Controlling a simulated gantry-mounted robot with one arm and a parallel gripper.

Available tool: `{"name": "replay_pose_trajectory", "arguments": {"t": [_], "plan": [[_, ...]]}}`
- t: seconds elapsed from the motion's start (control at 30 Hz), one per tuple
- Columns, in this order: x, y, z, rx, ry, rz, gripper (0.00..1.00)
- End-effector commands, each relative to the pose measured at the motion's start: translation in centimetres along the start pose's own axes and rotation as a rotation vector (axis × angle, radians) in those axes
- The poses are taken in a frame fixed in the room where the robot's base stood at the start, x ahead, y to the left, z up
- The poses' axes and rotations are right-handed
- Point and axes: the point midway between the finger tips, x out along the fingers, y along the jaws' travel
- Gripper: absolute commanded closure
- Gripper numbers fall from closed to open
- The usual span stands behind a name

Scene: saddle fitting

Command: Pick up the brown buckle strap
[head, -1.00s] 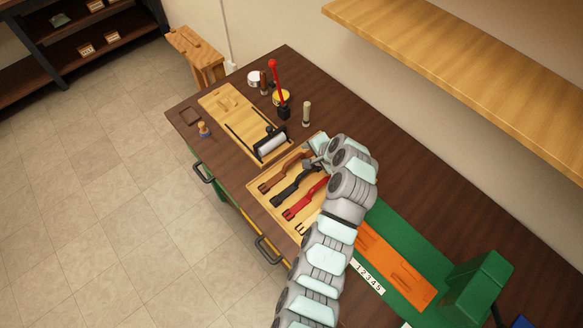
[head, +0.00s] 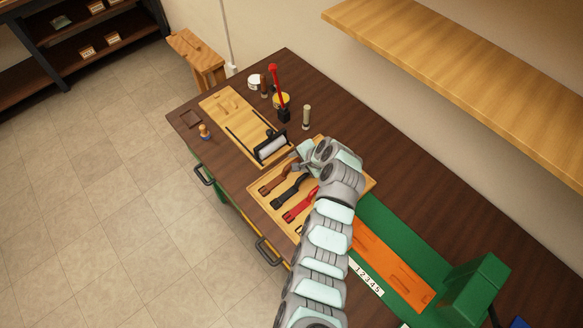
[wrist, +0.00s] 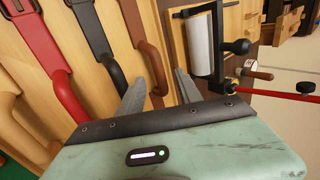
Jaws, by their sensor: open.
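The brown buckle strap (head: 272,184) lies at the far end of a wooden tray (head: 255,192), beside a black strap (head: 287,191) and a red strap (head: 300,205). My gripper (head: 297,165) is over the tray near the brown strap's end, partly hidden by my wrist. In the wrist view, my open gripper (wrist: 160,82) has its two grey fingers either side of the brown strap's curved end (wrist: 153,66). Whether the fingers touch the strap I cannot tell. The black strap (wrist: 92,32) and red strap (wrist: 42,48) lie to the left there.
A roller (head: 271,146) on a wooden board (head: 225,100) stands just beyond the tray. A red-handled tool (head: 276,80) and a small upright cylinder (head: 306,116) stand farther back. A green mat (head: 378,222) with an orange piece (head: 390,262) lies on the near side.

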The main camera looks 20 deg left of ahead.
Motion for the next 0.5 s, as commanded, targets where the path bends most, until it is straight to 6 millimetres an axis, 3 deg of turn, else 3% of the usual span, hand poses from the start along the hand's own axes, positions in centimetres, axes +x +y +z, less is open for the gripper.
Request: {"name": "replay_pose_trajectory", "arguments": {"t": [0.5], "plan": [[3.7,0.0,0.0,-0.001,-0.004,0.002,0.58]]}}
